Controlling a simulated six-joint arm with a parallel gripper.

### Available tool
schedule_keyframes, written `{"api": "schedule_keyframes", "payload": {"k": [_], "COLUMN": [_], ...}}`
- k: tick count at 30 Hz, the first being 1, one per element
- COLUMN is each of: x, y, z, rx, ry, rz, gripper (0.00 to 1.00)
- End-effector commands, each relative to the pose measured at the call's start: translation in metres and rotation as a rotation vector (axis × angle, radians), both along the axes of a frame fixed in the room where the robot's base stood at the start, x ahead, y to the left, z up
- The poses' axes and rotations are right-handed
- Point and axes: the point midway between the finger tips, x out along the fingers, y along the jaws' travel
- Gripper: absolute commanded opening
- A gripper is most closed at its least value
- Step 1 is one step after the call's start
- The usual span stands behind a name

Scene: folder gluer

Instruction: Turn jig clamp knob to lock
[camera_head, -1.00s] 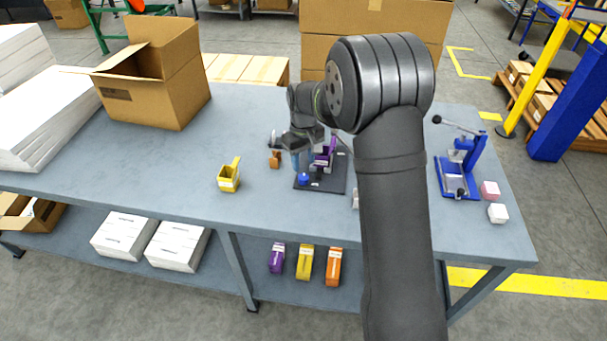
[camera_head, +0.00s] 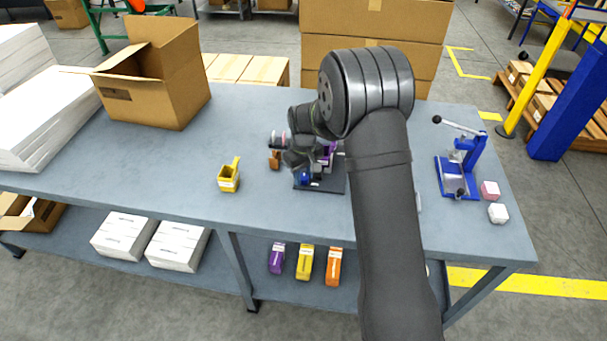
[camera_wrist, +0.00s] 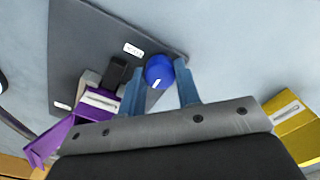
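The jig has a dark base plate (camera_head: 333,188) on the table, and it also fills the upper left of the wrist view (camera_wrist: 80,50). Its round blue knob (camera_wrist: 158,70) with a white mark sits near the plate's edge, and shows as a small blue spot in the head view (camera_head: 304,178). A purple part (camera_wrist: 85,120) sits in the jig beside a black block (camera_wrist: 116,72). My gripper (camera_wrist: 158,75) is open, one blue-grey finger on each side of the knob. Whether the fingers touch it, I cannot tell. In the head view, my wrist hides much of the jig.
An open carton (camera_head: 160,85) stands at the back left.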

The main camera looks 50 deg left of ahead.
Motion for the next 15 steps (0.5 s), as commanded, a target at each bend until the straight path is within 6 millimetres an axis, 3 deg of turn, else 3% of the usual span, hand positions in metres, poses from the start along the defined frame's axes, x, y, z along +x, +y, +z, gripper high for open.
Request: {"api": "schedule_keyframes", "payload": {"k": [8, 15], "x": [0.0002, 0.0002], "y": [0.0002, 0.0005], "z": [0.0006, 0.0009], "rx": [0.000, 0.001], "ry": [0.000, 0.000], "rz": [-0.046, -0.192], "gripper": [0.08, 0.08]}}
